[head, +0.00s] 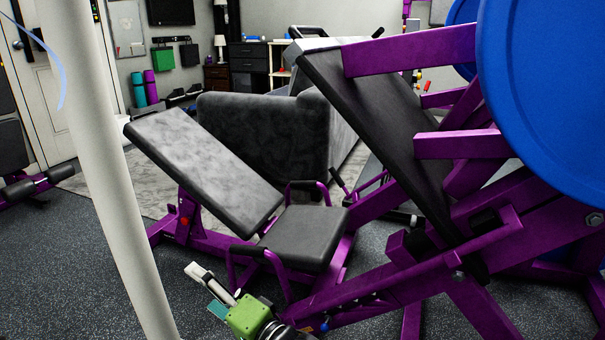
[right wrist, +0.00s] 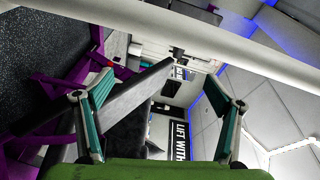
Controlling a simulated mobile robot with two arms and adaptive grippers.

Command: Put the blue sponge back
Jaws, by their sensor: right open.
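I cannot make out a blue sponge in either view. My right gripper (head: 206,289) is low in the head view, in front of the purple leg-press machine and left of its seat. Its green body and pale fingers with teal pads show. In the right wrist view, the right gripper (right wrist: 158,100) has its two fingers spread wide, with nothing between them. My left gripper is in neither view.
The leg-press machine (head: 305,235), with large blue plates (head: 545,90), fills the middle and right. A white pole (head: 105,180) stands close at left. Behind are a grey sofa (head: 262,128), a dark drawer unit (head: 248,62) and a lamp (head: 220,42). Dark floor (head: 85,270) is open at lower left.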

